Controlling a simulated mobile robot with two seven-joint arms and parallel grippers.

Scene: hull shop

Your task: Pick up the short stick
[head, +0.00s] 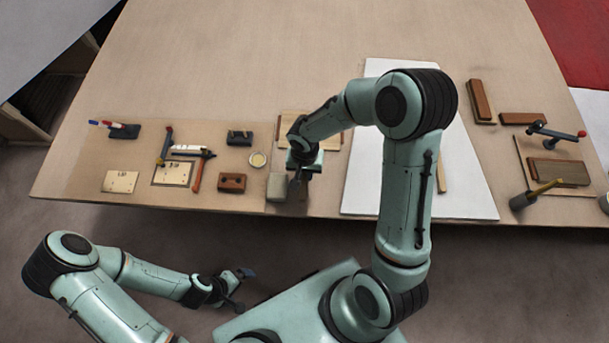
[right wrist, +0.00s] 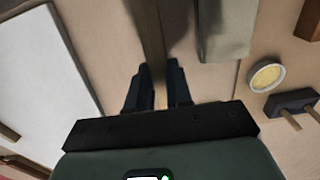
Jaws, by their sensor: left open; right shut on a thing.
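A narrow wooden stick (right wrist: 151,35) runs from the top of the right wrist view down between the fingers of my right gripper (right wrist: 152,85). That gripper is shut on it, and its far end leaves the frame. In the head view my right gripper (head: 298,182) is low over the front of the table, just right of a grey-green block (head: 279,186). The held stick is hard to make out there, so its full length cannot be told. My left gripper (head: 241,281) is open and empty, in front of the table edge.
A white sheet (head: 470,190) lies right of the gripper, with a wooden strip (head: 441,180) partly behind my arm. To the left are a brown block (head: 232,182), a round tin (head: 257,160) and a hammer (head: 197,173). The table's back is clear.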

